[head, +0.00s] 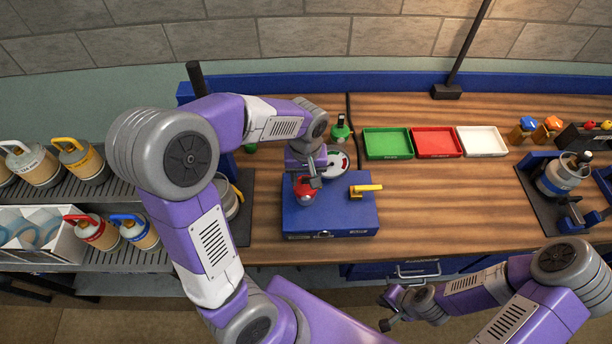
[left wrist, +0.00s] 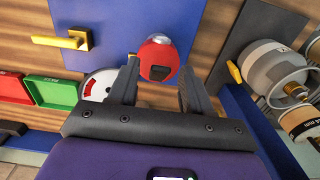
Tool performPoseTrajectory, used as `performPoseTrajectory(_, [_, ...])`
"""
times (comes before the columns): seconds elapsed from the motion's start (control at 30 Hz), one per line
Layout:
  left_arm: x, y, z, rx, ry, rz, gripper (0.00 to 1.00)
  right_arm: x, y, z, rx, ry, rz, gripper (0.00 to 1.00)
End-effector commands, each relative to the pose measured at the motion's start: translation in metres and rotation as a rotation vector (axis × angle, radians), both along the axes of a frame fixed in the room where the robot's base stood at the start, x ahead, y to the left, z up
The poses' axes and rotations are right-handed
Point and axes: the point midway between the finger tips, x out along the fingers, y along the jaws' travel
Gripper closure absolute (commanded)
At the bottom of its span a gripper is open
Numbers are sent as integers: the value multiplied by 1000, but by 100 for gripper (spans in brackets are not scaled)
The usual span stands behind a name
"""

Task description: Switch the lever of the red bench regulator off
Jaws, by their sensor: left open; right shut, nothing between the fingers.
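A blue box (head: 330,222) stands on the wooden bench and carries a red rounded knob (head: 304,193) and a yellow lever (head: 366,189) to its right. The lever points right in the head view. A round white gauge (head: 337,165) is behind the box. My left gripper (head: 313,178) is open, over the red knob. In the left wrist view the red knob (left wrist: 158,60) shows between and just beyond the open fingertips (left wrist: 158,72); contact cannot be told. The yellow lever (left wrist: 60,41) is off to the left there. My right gripper (head: 388,312) is shut and empty, low in front of the bench.
Green (head: 388,144), red (head: 437,142) and white (head: 482,141) trays lie at the back of the bench. A clamped canister (head: 560,176) stands at the right. Gas canisters fill the left shelf (head: 110,258). The bench right of the box is clear.

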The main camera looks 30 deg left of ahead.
Motion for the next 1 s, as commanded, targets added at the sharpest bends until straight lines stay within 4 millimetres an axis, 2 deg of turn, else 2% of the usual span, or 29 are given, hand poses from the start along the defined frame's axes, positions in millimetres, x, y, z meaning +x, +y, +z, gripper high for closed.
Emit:
performPoseTrajectory(0.27, [0,0,-2,1,-1,0,51,0,0,0,0,0,0,100])
performPoseTrajectory(0.6, [0,0,-2,0,-1,-1,100,0,0,0,0,0,0,100])
performPoseTrajectory(0.83, [1,1,-1,-5,11,-1,100,0,0,4,0,0,0,100])
performPoseTrajectory(1.0, [4,3,3,-35,59,3,100,0,0,17,0,0,0,100])
